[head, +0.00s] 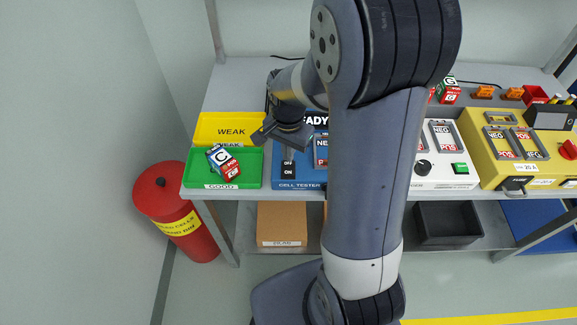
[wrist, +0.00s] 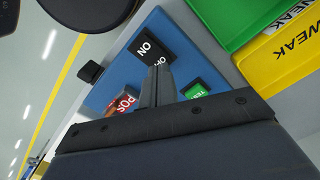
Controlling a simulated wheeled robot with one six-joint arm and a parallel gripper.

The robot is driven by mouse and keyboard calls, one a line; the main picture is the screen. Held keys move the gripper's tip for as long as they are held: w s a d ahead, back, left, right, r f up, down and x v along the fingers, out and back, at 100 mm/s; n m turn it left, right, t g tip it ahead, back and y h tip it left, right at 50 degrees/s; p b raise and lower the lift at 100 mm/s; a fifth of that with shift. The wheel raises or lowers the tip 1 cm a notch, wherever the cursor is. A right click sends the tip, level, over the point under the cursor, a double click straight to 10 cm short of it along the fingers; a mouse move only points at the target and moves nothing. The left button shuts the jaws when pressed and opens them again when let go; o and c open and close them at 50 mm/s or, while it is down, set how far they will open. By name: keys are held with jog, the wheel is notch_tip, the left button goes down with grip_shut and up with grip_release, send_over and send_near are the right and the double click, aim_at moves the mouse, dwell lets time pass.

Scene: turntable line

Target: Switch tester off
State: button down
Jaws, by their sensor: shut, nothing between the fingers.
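The blue cell tester (head: 284,183) stands on the bench with its display reading "ADY", the rest hidden by my arm. Its black rocker switch (head: 288,168) is marked OFF above ON. The switch (wrist: 148,46) also shows in the wrist view, just beyond my fingertips; I cannot tell which side is pressed. My gripper (wrist: 161,70) is shut and empty over the tester. Its tips appear close to the OFF end, and contact cannot be told. A green TEST button (wrist: 195,89) and a red cell end marked POS (wrist: 124,104) lie beside the fingers.
A red bin (head: 172,214) stands at left. A white unit (head: 440,180) and yellow unit (head: 487,170) are at right.

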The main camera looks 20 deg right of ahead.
jog(key=shift+f+b, duration=0.65)
jog(key=shift+f, duration=0.25)
jog(key=shift+r, duration=0.15)
jog(key=shift+r+p, duration=2.9)
jog(key=shift+r, duration=0.55)
jog(key=shift+f, duration=0.15)
notch_tip(320, 180, down, 7)
jog(key=b, duration=0.6)
jog(key=shift+r, duration=0.2)
